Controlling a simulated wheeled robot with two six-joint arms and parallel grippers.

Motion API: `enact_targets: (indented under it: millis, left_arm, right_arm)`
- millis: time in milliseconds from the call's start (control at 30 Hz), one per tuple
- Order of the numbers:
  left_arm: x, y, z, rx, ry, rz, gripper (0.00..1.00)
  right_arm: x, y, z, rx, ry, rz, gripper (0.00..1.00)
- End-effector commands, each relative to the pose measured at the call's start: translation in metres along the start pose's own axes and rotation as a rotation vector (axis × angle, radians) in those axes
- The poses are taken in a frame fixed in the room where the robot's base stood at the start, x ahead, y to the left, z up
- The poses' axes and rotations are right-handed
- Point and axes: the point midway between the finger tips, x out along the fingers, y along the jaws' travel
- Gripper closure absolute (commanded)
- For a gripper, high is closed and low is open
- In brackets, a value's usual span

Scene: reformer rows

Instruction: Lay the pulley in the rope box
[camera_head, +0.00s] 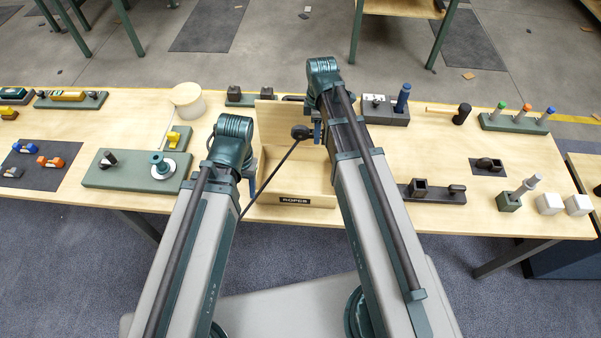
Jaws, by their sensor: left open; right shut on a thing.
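The rope box (322,202) is a light wooden box with a "ROPES" label on its front, at the middle of the bench between my two arms. A dark round pulley (300,131) is at my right gripper (316,132), which is shut on it above the back part of the box. A thin dark cord runs from the pulley down and left across the box, past its front left corner. My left gripper (251,186) is open at the box's left side, mostly hidden by its own arm. My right arm hides the box's right side.
Left of the box stand a green base (120,178) with a spool, a yellow block (174,138) and a cream tub (188,100). Right of it are a dark fixture (434,192), a mallet (462,114) and a pegged green rack (514,123). Bare bench lies between them.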

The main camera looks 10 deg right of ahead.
Motion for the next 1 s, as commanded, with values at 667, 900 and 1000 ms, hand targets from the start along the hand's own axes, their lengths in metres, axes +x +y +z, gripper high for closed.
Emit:
enact_targets:
  millis: [667,900,1000]
  left_arm:
    - [0.106,0.01,-0.006,0.0,0.0,0.0,0.43]
    - [0.14,0.013,-0.008,0.0,0.0,0.0,0.43]
    - [0.142,0.014,-0.009,0.0,0.0,0.0,0.43]
  right_arm:
    - [0.106,0.0,0.0,0.002,0.0,0.0,1.0]
    - [0.141,0.0,0.0,0.002,0.0,0.0,1.0]
    - [0.143,0.0,0.0,0.002,0.0,0.0,1.0]
